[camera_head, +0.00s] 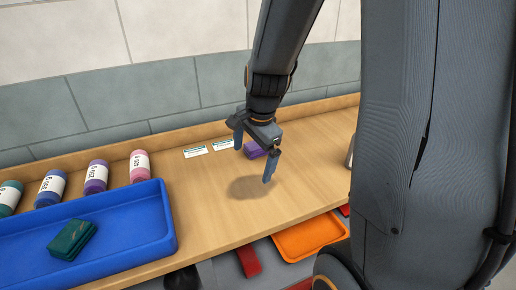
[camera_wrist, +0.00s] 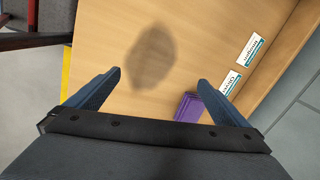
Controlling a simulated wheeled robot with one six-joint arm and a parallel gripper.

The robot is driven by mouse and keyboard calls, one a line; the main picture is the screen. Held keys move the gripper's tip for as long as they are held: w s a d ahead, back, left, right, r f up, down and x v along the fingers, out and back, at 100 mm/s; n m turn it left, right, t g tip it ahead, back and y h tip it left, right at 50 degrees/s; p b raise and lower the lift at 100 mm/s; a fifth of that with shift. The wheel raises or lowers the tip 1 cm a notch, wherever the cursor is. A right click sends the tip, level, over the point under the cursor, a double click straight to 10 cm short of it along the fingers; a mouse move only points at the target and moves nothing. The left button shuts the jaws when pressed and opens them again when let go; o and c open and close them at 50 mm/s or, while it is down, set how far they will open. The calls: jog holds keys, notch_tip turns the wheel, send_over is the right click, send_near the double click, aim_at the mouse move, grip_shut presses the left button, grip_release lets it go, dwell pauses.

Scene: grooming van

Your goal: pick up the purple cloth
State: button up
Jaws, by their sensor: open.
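The purple cloth (camera_head: 253,150) is a small folded block lying on the wooden counter, near its back edge, partly hidden behind my gripper in the head view. In the wrist view the purple cloth (camera_wrist: 188,107) lies between the two fingers, closer to the right finger, with its lower part cut off by the gripper body. My gripper (camera_head: 253,160) is open and empty and hangs above the counter. In the wrist view my gripper (camera_wrist: 159,80) shows its two blue fingers spread wide, apart from the cloth.
A blue tray (camera_head: 165,205) on the counter (camera_head: 215,225) holds a green folded cloth (camera_head: 73,238). Several bottles (camera_head: 96,177) stand behind it. Two white labels (camera_head: 196,151) lie near the back wall. An orange tray (camera_head: 310,237) sits below the front edge. The counter around the gripper's shadow is clear.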

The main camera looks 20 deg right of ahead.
jog(key=w+d+m+t, duration=0.1)
jog(key=w+d+m, duration=0.45)
jog(key=m, duration=0.45)
jog(key=w+d+m+t, duration=0.1)
jog(key=w+d+m, duration=0.3)
jog(key=w+m, duration=0.45)
jog(key=shift+m, duration=0.75)
jog(key=shift+s+f+p+x, duration=0.1)
jog(key=shift+s+x, duration=0.15)
jog(key=shift+x, duration=0.95)
jog(key=shift+s+f+p+x, duration=0.1)
jog(key=shift+s+x, duration=0.1)
jog(key=shift+x, duration=0.95)
jog(key=shift+s+f+p+x, duration=0.1)
jog(key=shift+s+x, duration=0.15)
jog(key=shift+x, duration=0.95)
jog(key=c, duration=1.1)
notch_tip(320, 180, up, 10)
